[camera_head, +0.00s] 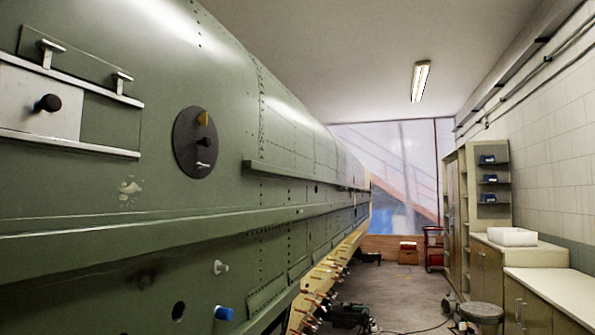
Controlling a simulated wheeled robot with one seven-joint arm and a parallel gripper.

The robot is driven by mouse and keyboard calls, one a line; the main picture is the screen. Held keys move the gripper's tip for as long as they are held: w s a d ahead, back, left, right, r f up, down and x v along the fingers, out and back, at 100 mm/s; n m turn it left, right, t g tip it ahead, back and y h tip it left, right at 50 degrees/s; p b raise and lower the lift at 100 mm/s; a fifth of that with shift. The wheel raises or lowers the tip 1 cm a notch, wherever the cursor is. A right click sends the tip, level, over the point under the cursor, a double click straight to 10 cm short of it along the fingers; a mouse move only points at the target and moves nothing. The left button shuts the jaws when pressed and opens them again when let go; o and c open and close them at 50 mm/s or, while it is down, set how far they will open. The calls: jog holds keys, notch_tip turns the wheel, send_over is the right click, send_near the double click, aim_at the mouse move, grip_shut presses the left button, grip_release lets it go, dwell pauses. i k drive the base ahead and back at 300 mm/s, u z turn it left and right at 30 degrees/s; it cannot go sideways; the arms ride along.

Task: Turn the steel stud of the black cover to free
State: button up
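The round black cover (190,158) sits on the side of the green fuselage (215,70), left of the picture's middle. On it, a yellow-orange piece (203,119) is near the top and a dark knob (206,142) is at the middle right. The steel stud (203,164) is a small bright bar low on the cover, lying roughly level. My gripper is not in view, and nothing is seen touching the cover.
A railed panel with a black knob (48,103) is at the upper left. A green ledge (300,175) juts out right of the cover. A blue plug (223,313) sticks out below. Cabinets (485,253) and a stool (482,312) stand right. The floor aisle (405,290) between has some clear room.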

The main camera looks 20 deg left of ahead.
aim_at(193, 143)
jog(key=z, duration=0.25)
jog(key=i, duration=1.15)
jog(key=u, duration=0.95)
